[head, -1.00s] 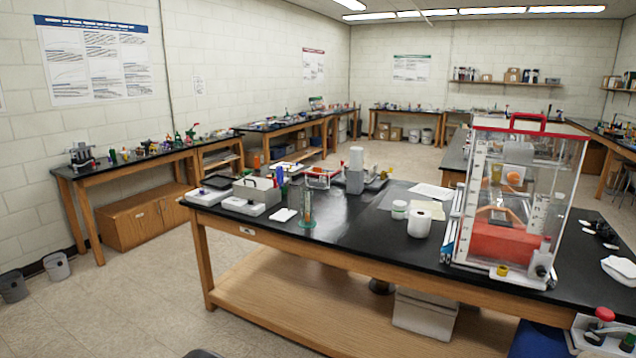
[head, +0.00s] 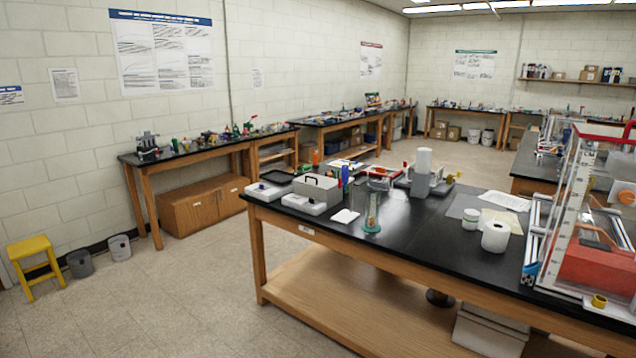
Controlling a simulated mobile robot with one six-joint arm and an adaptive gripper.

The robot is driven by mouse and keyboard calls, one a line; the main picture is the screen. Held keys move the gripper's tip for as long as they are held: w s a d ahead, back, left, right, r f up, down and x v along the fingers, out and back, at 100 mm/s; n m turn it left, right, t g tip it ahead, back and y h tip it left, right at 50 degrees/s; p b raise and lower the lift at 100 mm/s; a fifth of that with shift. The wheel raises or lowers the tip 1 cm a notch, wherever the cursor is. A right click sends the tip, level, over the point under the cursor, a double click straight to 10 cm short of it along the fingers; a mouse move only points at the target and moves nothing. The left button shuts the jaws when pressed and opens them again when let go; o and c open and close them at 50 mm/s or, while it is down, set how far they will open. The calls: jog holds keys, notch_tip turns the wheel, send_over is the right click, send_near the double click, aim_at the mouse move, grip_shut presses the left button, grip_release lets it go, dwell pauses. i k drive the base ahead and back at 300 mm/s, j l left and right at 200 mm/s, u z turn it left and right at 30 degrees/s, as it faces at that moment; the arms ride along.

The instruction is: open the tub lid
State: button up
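Which container is the tub is not certain from this view. A pale box-shaped tub (head: 487,336) sits on the lower shelf of the near black-topped bench, partly cut by the bottom edge; a lid-like rim runs along its top, and it looks closed. A small white round jar (head: 471,219) stands on the bench top beside a white roll (head: 495,237). A grey box with a dark handle (head: 318,187) stands at the bench's left end. My gripper is not in view.
The near bench's wooden lower shelf (head: 335,300) is mostly bare. A large clear enclosure with a red top (head: 590,210) stands at the bench's right end. The floor (head: 190,300) between is open.

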aim_at(323, 182)
jog(key=i+u, duration=0.15)
jog(key=i, duration=2.8)
jog(key=i+z, duration=0.15)
jog(key=i, duration=0.45)
jog(key=i+j+z, duration=0.2)
jog(key=i, duration=0.45)
